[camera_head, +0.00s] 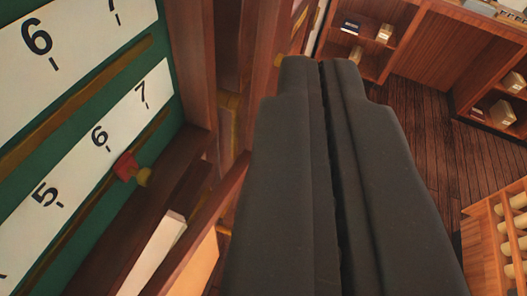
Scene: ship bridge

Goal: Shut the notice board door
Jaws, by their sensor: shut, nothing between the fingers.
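The notice board (110,110) fills the left of the view, tilted, with a green face, white strips with black numbers and brass-coloured rails. A small red marker with a yellow knob (125,168) sits on the lower rail. A reddish-brown wooden frame (190,65) edges the board. Beside it an upright wooden panel, apparently the door (265,75), stands out from the frame, seen nearly edge-on, with brass-coloured fittings. My gripper (320,62) is shut and empty, its fingertips just right of this panel. I cannot tell whether they touch. My fingers hide part of the panel.
A wooden ledge with white papers (153,252) lies below the board. Wooden shelves (372,58) with small boxes stand at the back right. A rack with pale rolls (500,235) is at the lower right. Dark plank floor (430,140) between them is clear.

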